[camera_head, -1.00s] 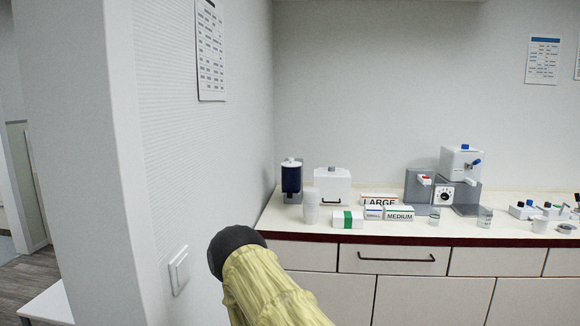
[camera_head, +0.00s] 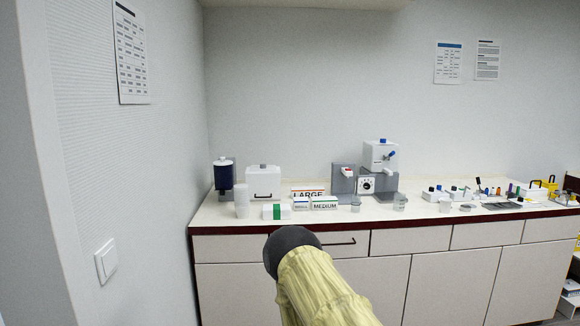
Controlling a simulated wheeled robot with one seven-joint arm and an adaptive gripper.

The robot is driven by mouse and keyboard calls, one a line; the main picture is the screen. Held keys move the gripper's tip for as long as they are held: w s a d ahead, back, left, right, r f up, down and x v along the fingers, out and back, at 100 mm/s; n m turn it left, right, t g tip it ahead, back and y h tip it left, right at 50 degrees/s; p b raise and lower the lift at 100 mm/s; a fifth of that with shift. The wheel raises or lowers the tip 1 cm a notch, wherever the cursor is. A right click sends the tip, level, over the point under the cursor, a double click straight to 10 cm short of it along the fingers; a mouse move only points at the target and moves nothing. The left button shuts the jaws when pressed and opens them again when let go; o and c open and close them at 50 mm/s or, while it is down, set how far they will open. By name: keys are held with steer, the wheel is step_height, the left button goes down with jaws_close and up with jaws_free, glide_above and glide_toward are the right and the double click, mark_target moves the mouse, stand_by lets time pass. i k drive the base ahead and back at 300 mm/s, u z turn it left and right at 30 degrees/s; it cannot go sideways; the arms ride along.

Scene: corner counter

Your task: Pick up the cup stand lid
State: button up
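I cannot clearly tell which thing is the cup stand lid. A white box-like container (camera_head: 263,184) stands at the back left of the counter, with a small knob on top and a dark handle on its front. A stack of white cups (camera_head: 241,200) stands upright in front of it, to the left. A dark blue cylinder on a grey stand (camera_head: 223,175) is in the left corner. My arm, in a yellow sleeve with a dark round end, rises from the bottom in front of the drawers. My gripper itself does not show.
Boxes marked LARGE (camera_head: 308,191) and MEDIUM (camera_head: 325,203) and a green-banded box (camera_head: 277,212) sit near the counter's front. A white and grey machine (camera_head: 380,160) stands mid-counter. Small items crowd the right. A wall with a switch (camera_head: 106,260) bounds the left.

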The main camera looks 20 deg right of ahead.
mark_target(222, 162)
steer(key=z, duration=1.3)
steer(key=i, duration=1.65)
steer(key=u, duration=0.95)
steer(key=i, duration=0.9)
steer(key=u, duration=0.85)
